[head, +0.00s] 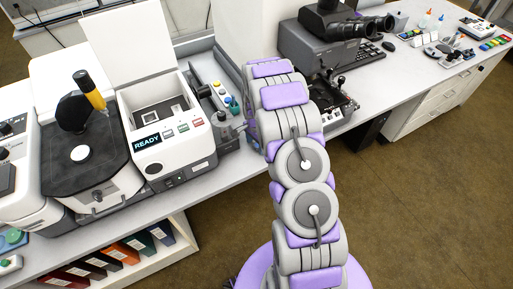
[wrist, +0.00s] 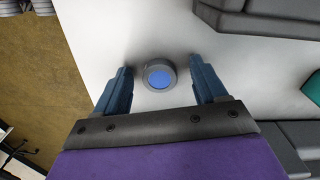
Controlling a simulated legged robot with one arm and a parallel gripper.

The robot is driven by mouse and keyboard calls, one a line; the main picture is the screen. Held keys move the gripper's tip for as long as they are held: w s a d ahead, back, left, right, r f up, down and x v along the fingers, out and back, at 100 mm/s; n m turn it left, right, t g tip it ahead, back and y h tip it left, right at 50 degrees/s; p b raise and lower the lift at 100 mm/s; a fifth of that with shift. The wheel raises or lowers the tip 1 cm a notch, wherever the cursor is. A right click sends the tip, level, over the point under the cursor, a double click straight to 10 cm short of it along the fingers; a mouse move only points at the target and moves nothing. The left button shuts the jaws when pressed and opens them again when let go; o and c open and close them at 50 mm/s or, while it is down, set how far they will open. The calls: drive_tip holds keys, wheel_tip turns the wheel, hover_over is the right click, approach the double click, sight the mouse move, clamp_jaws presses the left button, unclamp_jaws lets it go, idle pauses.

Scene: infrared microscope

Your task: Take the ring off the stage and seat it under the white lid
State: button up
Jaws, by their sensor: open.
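The white lid (head: 125,40) stands raised on the white instrument with the READY display; its open top shows a dark square recess (head: 160,113). The dark microscope (head: 325,45) is at the back, its stage (head: 338,104) partly behind my arm. No ring can be made out on that stage in the head view. In the wrist view, a round grey ring-shaped piece with a blue middle (wrist: 159,76) lies on a white surface. My gripper (wrist: 160,66) is open, with one finger on each side of this piece and gaps between. My arm hides the gripper in the head view.
A grey tray with a pen-like tool and coloured buttons (head: 225,98) lies between instrument and arm. In the wrist view, dark grey blocks (wrist: 265,18) stand at the right, brown floor at left.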

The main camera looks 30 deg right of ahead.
drive_tip(key=shift+d, duration=0.5)
drive_tip(key=shift+c, duration=1.1)
drive_tip(key=shift+d, duration=0.15)
drive_tip(key=c, duration=0.3)
drive_tip(key=shift+a, duration=0.45)
drive_tip(key=c, duration=0.4)
drive_tip(key=shift+c, duration=1.4)
drive_tip(key=shift+d, duration=0.15)
